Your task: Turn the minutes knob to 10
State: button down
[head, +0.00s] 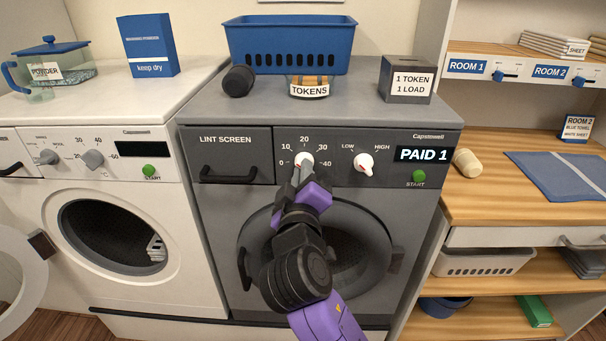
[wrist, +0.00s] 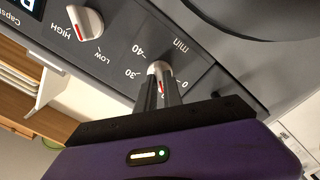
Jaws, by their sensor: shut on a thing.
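The minutes knob (head: 304,159) is a white round knob on the dark grey dryer's (head: 235,262) front panel. Its scale runs from 0 at the left through 20 at the top to 40 at the right. My gripper (head: 303,172) reaches up from below, and its fingers are shut on the knob. The wrist view shows the knob (wrist: 160,70) between the fingertips (wrist: 159,84). A bit of red shows on the knob beside the fingers. The fingers hide part of the knob and nearby numbers, so I cannot read its exact setting.
The LOW–HIGH knob (head: 364,163) is close on the right, with a "PAID 1" display (head: 424,155) and green START button (head: 419,176) beyond. The lint screen drawer (head: 229,155) is on the left. A round door (head: 375,240) lies behind my arm.

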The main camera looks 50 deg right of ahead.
jog(key=shift+f, duration=0.1)
jog(key=c, duration=1.5)
grip_release()
jog(key=b+v, duration=0.1)
jog(key=v, duration=0.7)
